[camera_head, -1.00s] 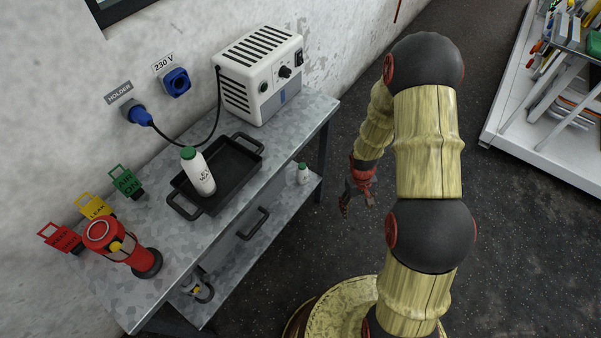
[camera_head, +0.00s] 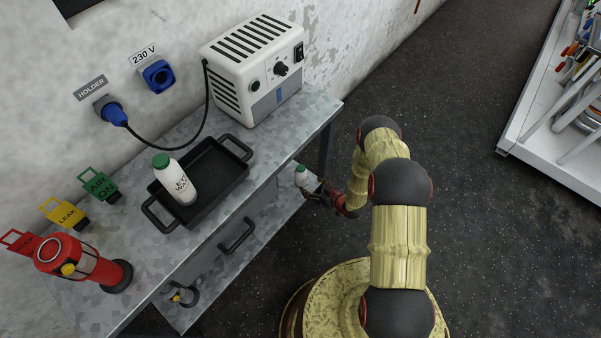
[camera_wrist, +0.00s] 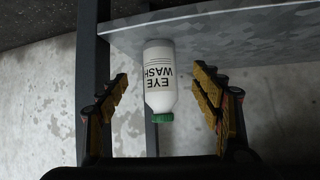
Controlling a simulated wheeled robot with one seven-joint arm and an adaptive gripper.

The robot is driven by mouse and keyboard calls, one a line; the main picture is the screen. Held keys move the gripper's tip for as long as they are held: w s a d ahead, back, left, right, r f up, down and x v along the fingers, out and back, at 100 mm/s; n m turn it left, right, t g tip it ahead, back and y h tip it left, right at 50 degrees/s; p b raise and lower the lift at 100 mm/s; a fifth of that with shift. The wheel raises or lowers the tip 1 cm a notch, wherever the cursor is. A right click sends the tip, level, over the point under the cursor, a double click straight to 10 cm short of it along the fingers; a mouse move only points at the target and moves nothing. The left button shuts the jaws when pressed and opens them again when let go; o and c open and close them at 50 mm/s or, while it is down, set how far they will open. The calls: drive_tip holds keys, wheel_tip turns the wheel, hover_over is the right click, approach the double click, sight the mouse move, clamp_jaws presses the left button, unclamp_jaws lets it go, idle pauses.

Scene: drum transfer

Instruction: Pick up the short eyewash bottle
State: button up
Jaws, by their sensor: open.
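The short eyewash bottle (camera_head: 300,177), white with a green cap, stands on the lower shelf at its right end. In the wrist view the bottle (camera_wrist: 160,85) appears upside down, its EYE WASH label facing me. My gripper (camera_head: 317,190) is at the shelf's right end, close beside the bottle. In the wrist view my gripper (camera_wrist: 161,84) is open, with one finger on each side of the bottle and visible gaps to both. A larger eyewash bottle (camera_head: 176,182) stands in the black tray on the upper surface.
The black tray (camera_head: 233,186) sits on the metal bench (camera_head: 205,230) above the lower shelf (camera_head: 270,215). A white power unit (camera_head: 252,70), a red lantern (camera_head: 82,262) and coloured tags are also up there. A dark bench leg (camera_head: 327,150) stands near my gripper.

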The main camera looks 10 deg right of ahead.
sight(301, 174)
drive_tip(key=r, duration=0.1)
drive_tip(key=w+r+t, duration=0.1)
drive_tip(key=a+r, duration=0.1)
drive_tip(key=shift+w+y, duration=0.15)
drive_tip(key=shift+y, duration=0.15)
drive_tip(key=shift+w, duration=0.35)
drive_tip(key=b+x, duration=0.4)
drive_tip(key=x, duration=0.3)
drive_tip(key=shift+w+f, duration=0.1)
drive_tip(key=shift+w, duration=0.05)
drive_tip(key=c, duration=1.5)
drive_tip(key=shift+d, duration=0.1)
drive_tip(key=shift+c, duration=0.3)
